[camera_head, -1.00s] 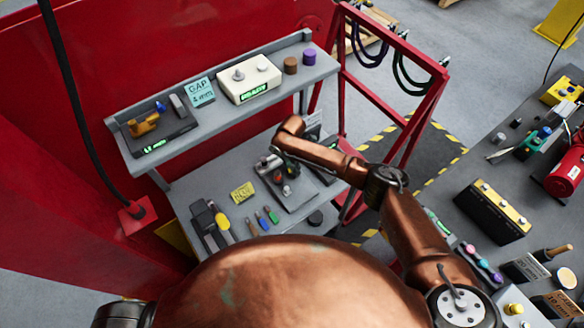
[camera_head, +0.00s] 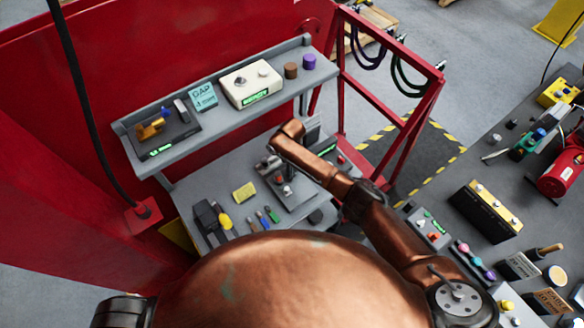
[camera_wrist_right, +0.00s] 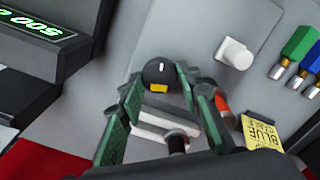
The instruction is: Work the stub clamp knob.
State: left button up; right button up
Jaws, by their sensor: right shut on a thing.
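A round black knob (camera_wrist_right: 159,73) with a white mark and a yellow patch shows in the right wrist view; I take it for the stub clamp knob. My right gripper (camera_wrist_right: 160,80) has its green-padded fingers on either side of it and is shut on it. Pale bars (camera_wrist_right: 160,125) lie between the fingers, nearer the camera. In the head view my right gripper (camera_head: 272,166) is over the grey fixture plate (camera_head: 303,191) on the lower bench, and my arm hides part of it. My left gripper is not in view.
A yellow note (camera_head: 243,192) and several coloured-handled tools lie left of the fixture. The upper shelf (camera_head: 215,113) holds a white box (camera_head: 251,83) with a green display. A red frame (camera_head: 400,150) stands to the right. A white knob (camera_wrist_right: 235,54) is near the gripper.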

jog(key=m+p, duration=0.1)
jog(key=m, duration=0.3)
jog(key=shift+r+m, duration=0.15)
jog(key=shift+m, duration=0.15)
jog(key=m+p, duration=0.1)
jog(key=m, duration=0.3)
jog(key=shift+m, duration=0.3)
jog(key=m+p, duration=0.1)
jog(key=m, duration=0.3)
jog(key=shift+w, duration=0.1)
jog(key=m, duration=0.5)
jog(key=shift+p, duration=0.35)
jog(key=shift+m, duration=0.5)
jog(key=o, duration=1.2)
jog(key=shift+c, duration=0.2)
notch_tip(320, 180, up, 12)
